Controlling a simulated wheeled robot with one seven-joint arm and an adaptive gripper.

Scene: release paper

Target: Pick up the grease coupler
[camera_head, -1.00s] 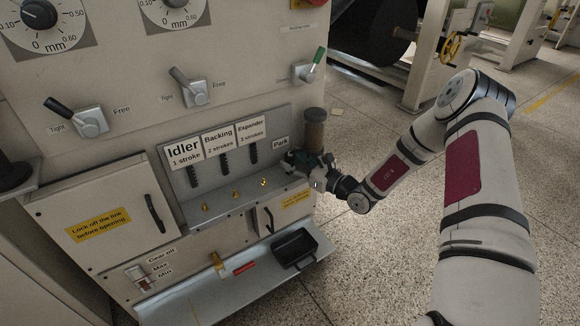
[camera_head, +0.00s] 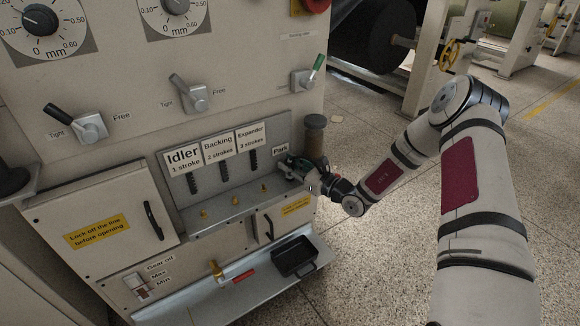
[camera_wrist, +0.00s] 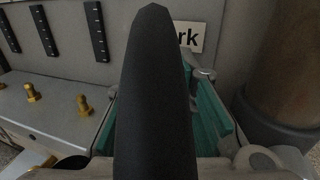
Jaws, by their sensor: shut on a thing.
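My gripper (camera_head: 292,168) is at the right end of the grease panel, just below the Park label (camera_head: 281,149). Its teal finger pads show in the wrist view (camera_wrist: 160,132) on both sides of a large black tapering piece. This black piece (camera_wrist: 152,90), seemingly part of the grease coupler or its hose, fills the middle of the wrist view and hides the grip point. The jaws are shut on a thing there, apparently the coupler. In the head view the coupler cannot be made out apart from the gripper.
Several brass fittings (camera_head: 204,214) stand on the ledge left of my gripper, below the Idler, Backing and Expander labels. A brown cylinder (camera_head: 315,136) stands close behind my gripper. A black tray (camera_head: 294,256) lies on the lower shelf. Open floor is to the right.

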